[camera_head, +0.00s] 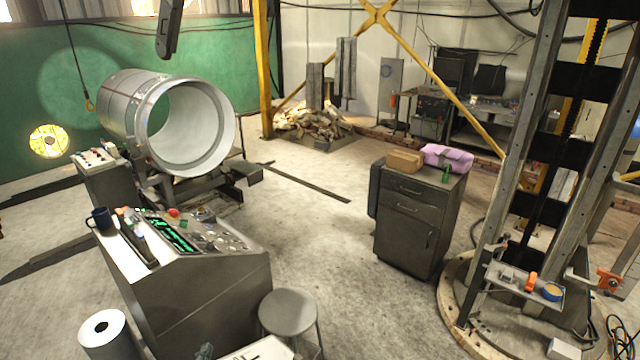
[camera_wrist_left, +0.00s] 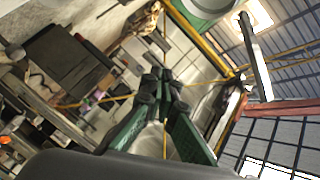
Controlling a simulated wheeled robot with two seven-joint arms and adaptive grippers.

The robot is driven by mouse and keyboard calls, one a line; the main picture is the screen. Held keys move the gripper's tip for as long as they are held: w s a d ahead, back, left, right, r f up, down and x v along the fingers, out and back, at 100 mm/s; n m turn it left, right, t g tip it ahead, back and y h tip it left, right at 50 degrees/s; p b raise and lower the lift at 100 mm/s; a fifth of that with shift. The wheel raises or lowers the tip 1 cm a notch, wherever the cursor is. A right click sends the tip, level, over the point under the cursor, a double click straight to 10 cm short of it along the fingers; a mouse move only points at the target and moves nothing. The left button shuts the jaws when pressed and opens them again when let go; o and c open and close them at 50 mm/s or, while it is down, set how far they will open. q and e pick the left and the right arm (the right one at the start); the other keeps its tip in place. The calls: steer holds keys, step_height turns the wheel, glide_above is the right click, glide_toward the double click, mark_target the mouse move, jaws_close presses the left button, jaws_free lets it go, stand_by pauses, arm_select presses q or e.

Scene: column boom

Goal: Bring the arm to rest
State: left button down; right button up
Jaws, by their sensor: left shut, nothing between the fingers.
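My left gripper (camera_head: 205,351) shows only as a small dark tip at the bottom edge of the head view, in front of the control console. In the left wrist view its two dark green fingers (camera_wrist_left: 160,82) come together at their dark tips, shut with nothing between them. Most of the left arm is out of the head view. My right gripper is in neither view.
A control console (camera_head: 205,290) with a dark mug (camera_head: 101,220) stands close at the left front. A round stool (camera_head: 289,312) is beside it. A large metal cylinder (camera_head: 118,98) lies behind. A grey cabinet (camera_head: 405,235) stands right of centre. Open floor lies between.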

arm_select(q)
steer(key=s+a+f+n+g+y, duration=0.1)
steer(key=s+a+f+n+g, duration=0.2)
steer(key=s+f, duration=0.3)
steer(key=s+a+f+n+g+y, duration=0.1)
steer(key=s+a+f+n+g, duration=0.35)
steer(key=f, duration=0.35)
steer(key=s+d+f+n+g+h, duration=0.1)
steer(key=s+f+n+g, duration=0.15)
steer(key=s+f, duration=0.4)
steer(key=s+d+f+n+g+h, duration=0.1)
steer(key=s+f+g, duration=0.2)
steer(key=s, duration=0.6)
steer(key=s+d+f+g+b, duration=0.2)
steer(key=f+b, duration=0.6)
steer(key=f, duration=3.1)
steer(key=s+f+m+h+b, duration=0.1)
steer(key=s+f+b, duration=0.5)
steer(key=s+f, duration=1.4)
step_height(320, 180, down, 3)
steer(key=shift+a+r, duration=0.1)
steer(key=shift+a, duration=0.2)
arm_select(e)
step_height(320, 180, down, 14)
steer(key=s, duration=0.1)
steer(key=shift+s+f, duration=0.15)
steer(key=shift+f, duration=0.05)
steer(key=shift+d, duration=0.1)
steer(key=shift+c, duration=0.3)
